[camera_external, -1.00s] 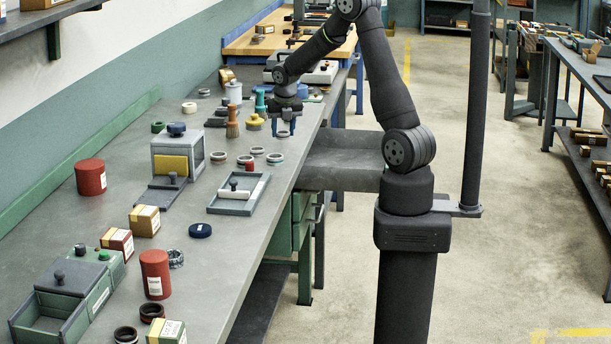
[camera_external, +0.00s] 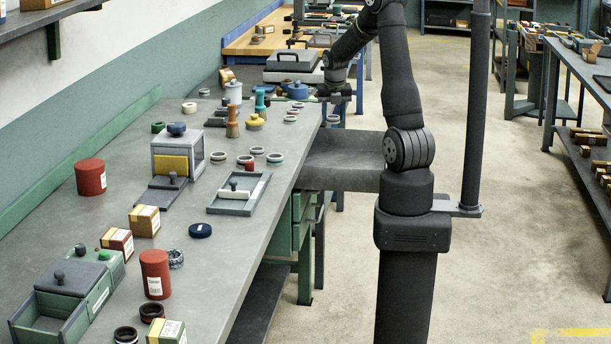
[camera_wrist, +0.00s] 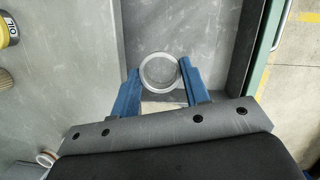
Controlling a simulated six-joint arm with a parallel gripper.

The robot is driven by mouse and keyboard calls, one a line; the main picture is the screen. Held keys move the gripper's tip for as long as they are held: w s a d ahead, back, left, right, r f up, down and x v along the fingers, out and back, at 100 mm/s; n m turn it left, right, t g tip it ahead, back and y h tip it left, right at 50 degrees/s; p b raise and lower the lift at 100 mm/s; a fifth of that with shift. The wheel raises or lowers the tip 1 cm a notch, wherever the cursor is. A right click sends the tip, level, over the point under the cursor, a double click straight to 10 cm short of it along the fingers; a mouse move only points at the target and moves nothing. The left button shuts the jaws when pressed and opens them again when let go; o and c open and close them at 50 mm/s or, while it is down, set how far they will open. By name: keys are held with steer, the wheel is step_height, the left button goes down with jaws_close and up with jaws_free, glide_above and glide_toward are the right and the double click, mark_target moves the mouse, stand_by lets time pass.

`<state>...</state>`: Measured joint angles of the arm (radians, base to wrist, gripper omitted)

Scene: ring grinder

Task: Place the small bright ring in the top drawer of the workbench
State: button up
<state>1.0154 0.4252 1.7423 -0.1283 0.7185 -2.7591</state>
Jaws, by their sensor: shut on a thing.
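My gripper (camera_wrist: 158,87) is shut on a small bright ring (camera_wrist: 143,79); its two blue fingers hold it from either side in the wrist view. In the external view the ring (camera_external: 333,120) hangs below my gripper (camera_external: 334,114), off the right edge of the workbench (camera_external: 290,190). A grey open drawer (camera_external: 345,150) sticks out to the right from the bench and looks empty. In the wrist view the drawer (camera_wrist: 205,45) lies beneath and around the ring. The ring appears held above it; the exact height is hard to tell.
Several other rings (camera_external: 275,157) lie on the bench. A grey tray (camera_external: 232,209), a small cabinet (camera_external: 180,150) and red cans (camera_external: 155,275) also stand there. A dark vertical post (camera_external: 474,110) rises to the right of my arm.

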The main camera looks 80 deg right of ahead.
steer(key=s+d+f, duration=0.1)
steer(key=s+f, duration=0.1)
steer(key=f, duration=0.3)
steer(key=s+d+f+m, duration=0.1)
steer(key=s+f, duration=0.2)
steer(key=f, duration=0.2)
steer(key=s+d+f+m, duration=0.1)
steer(key=s+d+f, duration=0.1)
steer(key=s+f, duration=0.1)
steer(key=shift+d+f+g, duration=0.1)
steer(key=shift+f+g, duration=0.2)
steer(key=shift+f, duration=2.7)
steer(key=o, duration=1)
steer(key=shift+f, duration=0.1)
steer(key=v, duration=1.2)
